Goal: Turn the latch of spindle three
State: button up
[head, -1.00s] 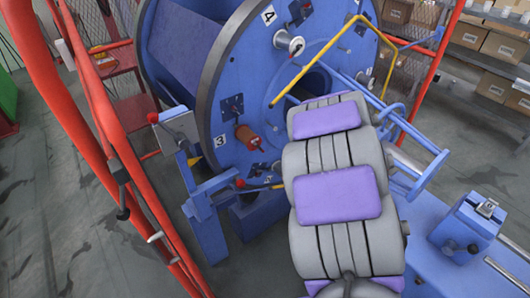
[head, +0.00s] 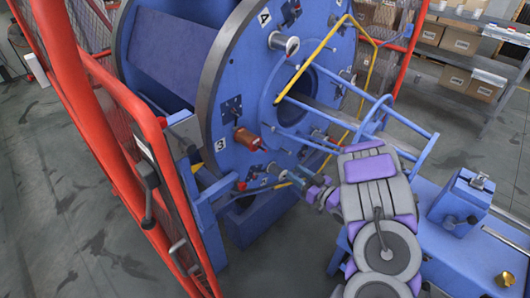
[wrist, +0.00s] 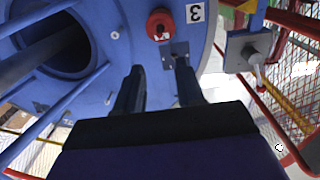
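Spindle three (head: 250,139) is a red-brown cylinder on the face of the blue disc, beside the label "3" (head: 221,145). It also shows at the top of the wrist view (wrist: 160,25). A dark latch plate (head: 232,108) sits above it in the head view. In the wrist view a dark plate (wrist: 175,55) lies just below the spindle, partly behind a fingertip. My gripper (wrist: 160,75) is open and empty, its two dark fingers apart and pointing at the disc near this plate. Contact with the plate cannot be told.
A yellow bent bar (head: 320,50) and blue rails (head: 375,115) stand right of the spindle. A grey box with a lever (wrist: 248,50) is beside the disc. Red fence frames (head: 75,100) close off the left. A small blue block (head: 460,200) is at right.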

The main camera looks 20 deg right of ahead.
aim_at(265, 150)
jog(key=shift+b+x, duration=1.25)
jog(key=shift+x, duration=6.85)
jog(key=shift+f, duration=0.1)
jog(key=shift+c, duration=0.2)
grip_shut()
